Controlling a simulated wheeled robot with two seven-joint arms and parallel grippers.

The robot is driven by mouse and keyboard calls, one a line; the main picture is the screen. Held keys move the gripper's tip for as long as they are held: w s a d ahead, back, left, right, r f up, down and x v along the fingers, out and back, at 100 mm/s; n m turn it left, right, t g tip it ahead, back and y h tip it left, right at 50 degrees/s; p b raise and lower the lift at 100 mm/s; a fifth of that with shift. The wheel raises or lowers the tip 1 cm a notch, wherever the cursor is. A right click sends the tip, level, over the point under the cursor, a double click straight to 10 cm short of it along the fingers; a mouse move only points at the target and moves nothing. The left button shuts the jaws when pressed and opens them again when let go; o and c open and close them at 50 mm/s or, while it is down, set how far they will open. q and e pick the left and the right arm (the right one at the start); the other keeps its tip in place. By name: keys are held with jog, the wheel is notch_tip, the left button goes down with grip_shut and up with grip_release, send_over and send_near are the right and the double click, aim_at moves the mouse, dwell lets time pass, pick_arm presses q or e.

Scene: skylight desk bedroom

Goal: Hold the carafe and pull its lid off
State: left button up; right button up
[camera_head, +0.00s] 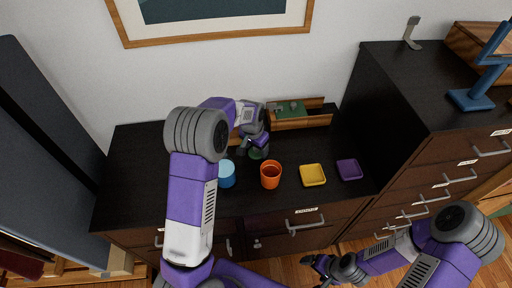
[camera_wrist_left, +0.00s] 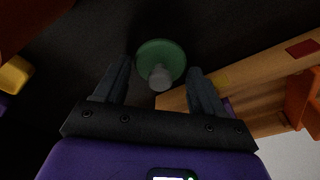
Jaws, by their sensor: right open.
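A round green lid with a grey knob (camera_wrist_left: 160,60) shows in the left wrist view, between and just beyond my left fingertips (camera_wrist_left: 158,68). A green edge of it (camera_head: 258,155) also shows in the head view, under my left gripper (camera_head: 254,145). The fingers are spread, with a gap on both sides of the knob, and hold nothing. The carafe body is not clearly visible below the lid. My right gripper (camera_head: 334,268) is open and empty, low in front of the dresser, away from the lid.
On the dark dresser top (camera_head: 135,185) stand a blue cup (camera_head: 227,178), an orange cup (camera_head: 270,177), a yellow dish (camera_head: 312,175) and a purple dish (camera_head: 349,170). A wooden organizer (camera_head: 315,121) is behind, near the wall. A taller cabinet (camera_head: 400,85) rises at the right.

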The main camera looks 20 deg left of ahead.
aim_at(253, 155)
pick_arm(q)
notch_tip(253, 155, up, 12)
jog(key=s+p, duration=0.1)
jog(key=p, duration=0.2)
jog(key=shift+s+a, duration=0.2)
jog(key=shift+s, duration=0.15)
